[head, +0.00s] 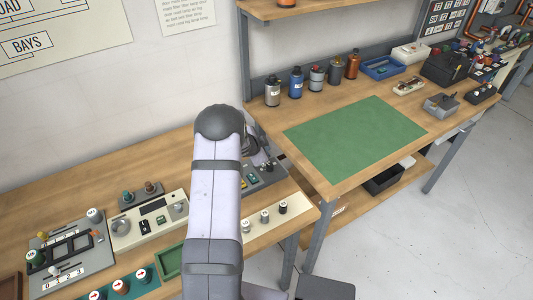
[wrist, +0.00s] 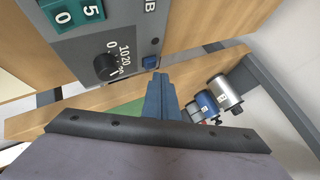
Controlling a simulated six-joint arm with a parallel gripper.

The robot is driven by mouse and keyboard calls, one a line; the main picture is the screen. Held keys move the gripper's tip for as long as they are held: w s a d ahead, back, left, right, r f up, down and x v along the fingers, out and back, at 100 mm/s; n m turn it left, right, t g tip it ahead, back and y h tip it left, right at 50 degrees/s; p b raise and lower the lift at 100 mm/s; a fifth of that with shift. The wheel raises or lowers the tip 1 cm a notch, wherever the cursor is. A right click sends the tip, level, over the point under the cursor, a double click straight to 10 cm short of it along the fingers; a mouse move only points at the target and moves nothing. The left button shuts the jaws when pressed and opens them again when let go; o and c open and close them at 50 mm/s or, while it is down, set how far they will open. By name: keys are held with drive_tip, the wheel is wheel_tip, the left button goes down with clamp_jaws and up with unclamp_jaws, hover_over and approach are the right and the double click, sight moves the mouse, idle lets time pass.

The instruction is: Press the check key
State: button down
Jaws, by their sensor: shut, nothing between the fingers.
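A grey panel (wrist: 125,30) fills the upper part of the wrist view. It carries a black knob (wrist: 106,66) with a number scale, teal tiles (wrist: 78,10) marked 0 and 5, and a small blue key (wrist: 150,62). I cannot read a "check" label on any key. My gripper (wrist: 159,76) is shut and empty, its fingertips just below the blue key in the picture; I cannot tell whether they touch it. In the head view the grey panel (head: 268,177) is partly hidden behind my arm, and the gripper is mostly hidden there too.
A cream unit (head: 151,222) and a grey slotted panel (head: 70,254) stand on the left bench. A cream strip with several knobs (head: 265,217) lies along its front. The right bench has a clear green mat (head: 355,137) and several canisters (head: 297,82) behind it.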

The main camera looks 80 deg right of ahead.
drive_tip(key=shift+r, duration=0.1)
wheel_tip(320, 180, up, 5)
drive_tip(key=p, duration=0.5)
drive_tip(key=shift+w, duration=0.1)
idle(0.7)
